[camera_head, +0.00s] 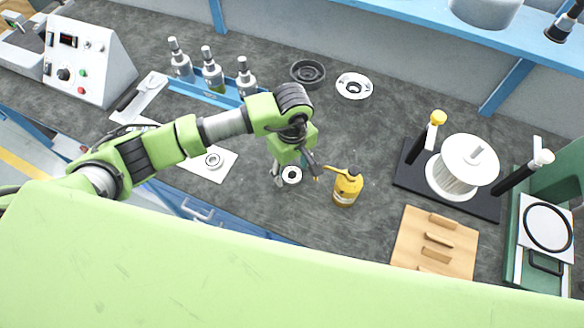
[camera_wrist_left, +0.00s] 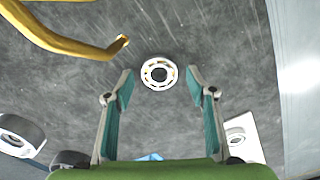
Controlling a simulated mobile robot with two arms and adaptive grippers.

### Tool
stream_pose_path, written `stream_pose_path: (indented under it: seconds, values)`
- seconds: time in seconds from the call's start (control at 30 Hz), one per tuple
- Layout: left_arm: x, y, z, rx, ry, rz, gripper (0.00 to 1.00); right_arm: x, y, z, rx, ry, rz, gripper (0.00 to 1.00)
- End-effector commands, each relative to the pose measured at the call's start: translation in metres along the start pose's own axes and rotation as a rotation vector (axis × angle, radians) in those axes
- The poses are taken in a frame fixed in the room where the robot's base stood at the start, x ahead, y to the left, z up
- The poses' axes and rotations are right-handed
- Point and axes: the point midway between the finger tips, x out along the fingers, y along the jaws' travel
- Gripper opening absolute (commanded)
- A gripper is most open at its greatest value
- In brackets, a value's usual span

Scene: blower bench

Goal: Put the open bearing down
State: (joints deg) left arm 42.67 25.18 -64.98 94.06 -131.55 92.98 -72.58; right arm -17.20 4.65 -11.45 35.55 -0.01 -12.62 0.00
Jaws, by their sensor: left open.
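The open bearing (camera_head: 291,175), a pale ring with a dark centre, appears to lie flat on the dark bench top. In the left wrist view the bearing (camera_wrist_left: 159,72) shows small parts between its inner and outer rings. My left gripper (camera_head: 296,171) is over it, pointing down, with its fingers spread. In the left wrist view the fingertips stand to either side of the bearing with visible gaps, and nothing is held. A second bearing (camera_head: 213,160) lies on a white sheet to the left. My right gripper is not in view.
A yellow oil can (camera_head: 347,188) stands close right of my left gripper; its spout (camera_wrist_left: 75,43) reaches toward it. A wooden block (camera_head: 436,241) and a black stand with a white spool (camera_head: 466,166) are farther right. A dark ring (camera_head: 308,72) and a white flange (camera_head: 353,86) lie behind.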

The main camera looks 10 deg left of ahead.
Motion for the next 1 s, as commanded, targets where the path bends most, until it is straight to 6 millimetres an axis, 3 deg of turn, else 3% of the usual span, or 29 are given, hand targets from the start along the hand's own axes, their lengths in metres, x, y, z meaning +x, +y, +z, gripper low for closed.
stream_pose_path:
  seconds: [0.53,0.7,1.0]
  values:
    - [-0.104,0.002,-0.001,0.001,0.004,0.006,0.51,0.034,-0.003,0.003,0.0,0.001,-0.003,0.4]
    - [-0.117,0.001,0.0,0.001,0.002,0.003,0.51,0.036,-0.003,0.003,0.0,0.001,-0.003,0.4]
    - [-0.119,0.0,0.0,0.001,0.001,0.002,0.51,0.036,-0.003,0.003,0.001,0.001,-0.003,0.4]
